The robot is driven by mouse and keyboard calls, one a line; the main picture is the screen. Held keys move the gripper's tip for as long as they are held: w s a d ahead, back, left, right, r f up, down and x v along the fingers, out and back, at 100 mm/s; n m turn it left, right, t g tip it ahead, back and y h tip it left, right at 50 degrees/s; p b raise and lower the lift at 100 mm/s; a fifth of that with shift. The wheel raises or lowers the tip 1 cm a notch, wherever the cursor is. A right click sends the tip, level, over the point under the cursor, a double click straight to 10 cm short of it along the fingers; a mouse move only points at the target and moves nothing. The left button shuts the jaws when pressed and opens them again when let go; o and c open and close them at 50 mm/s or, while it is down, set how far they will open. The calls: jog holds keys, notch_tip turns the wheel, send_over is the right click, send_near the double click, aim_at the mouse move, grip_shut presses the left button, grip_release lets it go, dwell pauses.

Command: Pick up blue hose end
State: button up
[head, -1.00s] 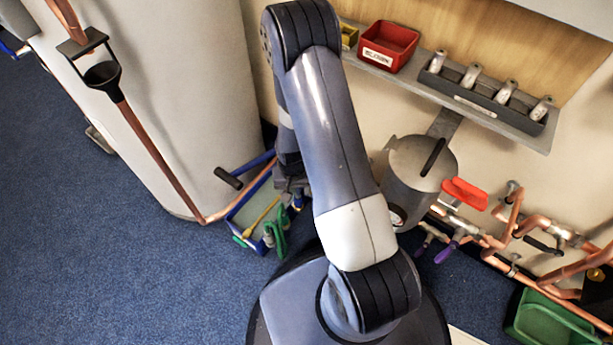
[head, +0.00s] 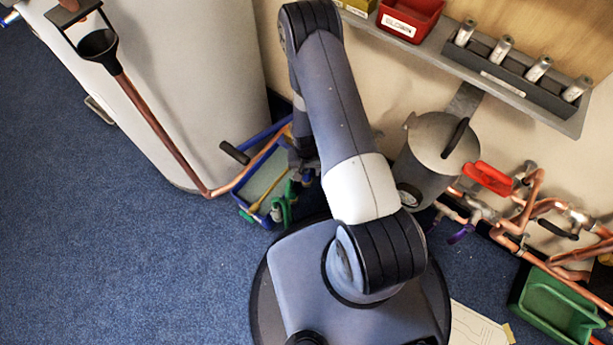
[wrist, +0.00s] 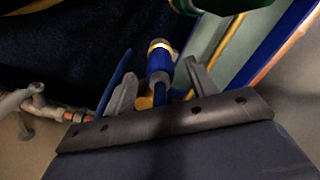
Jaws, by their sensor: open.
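In the wrist view a blue hose end (wrist: 160,65) with a brass-yellow band lies between the two grey fingers of my gripper (wrist: 160,76). The fingers are apart, one on each side of it, with a visible gap, and are not closed on it. In the head view my gripper (head: 305,174) is low beside the blue tray on the floor, partly hidden by my arm. I cannot make out the hose end clearly in the head view.
The blue tray (head: 243,203) holds green and yellow-handled tools. A copper pipe (head: 160,138) runs down by the white cylinder (head: 190,75). A grey pot (head: 437,155), copper pipework (head: 520,215) and green bin (head: 553,305) stand right. Blue carpet (head: 110,250) is open left.

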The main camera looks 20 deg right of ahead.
notch_tip(320, 180, down, 4)
jog(key=shift+r+b, duration=0.2)
jog(key=shift+b, duration=0.25)
jog(key=shift+r, duration=0.1)
jog(key=c, duration=1.1)
notch_tip(320, 180, up, 10)
jog(key=p, duration=0.3)
jog(key=shift+c, duration=0.2)
jog(key=shift+r, duration=0.15)
notch_tip(320, 180, up, 4)
jog(key=p, duration=0.3)
jog(key=shift+r, duration=0.1)
jog(key=shift+w+a+b, duration=0.1)
jog(key=shift+w+b, duration=0.05)
jog(key=shift+b, duration=0.3)
